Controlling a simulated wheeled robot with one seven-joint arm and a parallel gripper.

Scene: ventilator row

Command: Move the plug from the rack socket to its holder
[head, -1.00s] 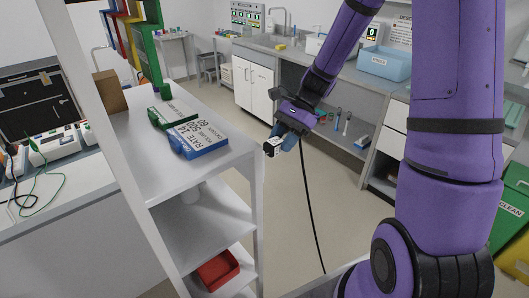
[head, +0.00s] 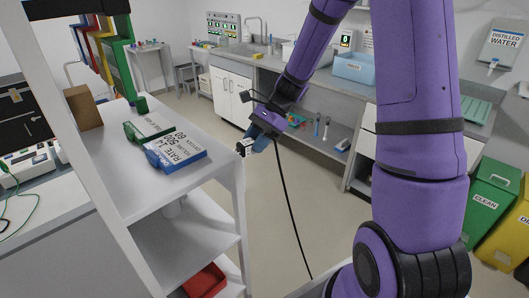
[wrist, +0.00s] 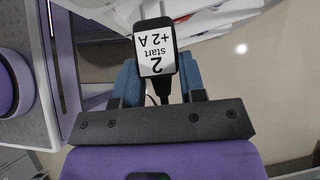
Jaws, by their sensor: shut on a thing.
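The plug (wrist: 155,50) is a black block with a white label reading "2 start +2 A". My gripper (wrist: 158,82) is shut on it, with a blue finger on each side. In the head view the plug (head: 245,148) shows small and pale at the tip of my gripper (head: 258,143), in the air just right of the white shelf rack. A black cable (head: 290,205) hangs from the gripper area down toward the floor. I cannot make out the rack socket or the plug's holder.
The white shelf rack (head: 222,165) stands close at left, with green and blue labelled boxes (head: 175,150) on top and a red tray (head: 204,281) low down. A counter with a sink (head: 250,50) runs along the back. Green and yellow bins (head: 494,205) stand at right. Open floor lies between.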

